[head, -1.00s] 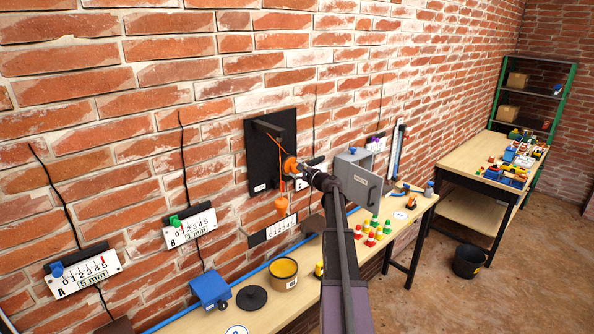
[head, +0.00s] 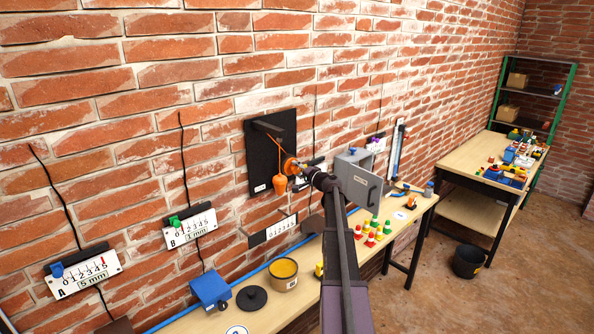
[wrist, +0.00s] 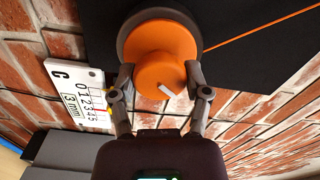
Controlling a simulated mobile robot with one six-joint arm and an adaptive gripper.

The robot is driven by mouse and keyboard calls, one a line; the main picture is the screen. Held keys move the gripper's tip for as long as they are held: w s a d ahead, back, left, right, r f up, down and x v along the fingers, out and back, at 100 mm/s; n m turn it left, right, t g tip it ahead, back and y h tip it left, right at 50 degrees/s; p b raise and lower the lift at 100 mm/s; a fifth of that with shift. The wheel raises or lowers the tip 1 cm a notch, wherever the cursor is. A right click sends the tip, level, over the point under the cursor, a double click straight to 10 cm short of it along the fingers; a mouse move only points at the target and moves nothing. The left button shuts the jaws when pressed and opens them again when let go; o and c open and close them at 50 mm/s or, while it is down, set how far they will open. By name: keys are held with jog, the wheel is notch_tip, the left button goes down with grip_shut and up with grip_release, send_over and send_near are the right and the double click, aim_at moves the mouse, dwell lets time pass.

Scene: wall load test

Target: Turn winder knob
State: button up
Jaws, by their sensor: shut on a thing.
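The orange winder knob (wrist: 164,70) with a white mark sits on a dark round base on the black wall panel. In the wrist view my gripper (wrist: 159,82) has one finger on each side of the knob and is shut on it. The knob also shows small in the head view (head: 290,166), partly hidden by my gripper (head: 300,167). An orange cord (wrist: 250,35) runs from the winder. In the head view an orange weight (head: 280,184) hangs on the cord, close beside the knob and clear of the scale below. The black panel (head: 259,150) is fixed to the brick wall.
Scale C (wrist: 78,92) is below the panel; it also shows in the head view (head: 280,229). An open grey box (head: 352,172) is to the right. The bench (head: 318,262) below holds a yellow-filled pot (head: 284,281) and several coloured pieces.

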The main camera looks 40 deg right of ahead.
jog(key=n, duration=0.6)
jog(key=shift+w+r+n, duration=0.1)
jog(key=shift+r+n, duration=0.05)
jog(key=shift+n, duration=0.25)
dwell(0.3)
jog(key=o, duration=1.1)
jog(key=shift+o, duration=0.2)
jog(key=s, duration=1.2)
jog(key=shift+d, duration=0.45)
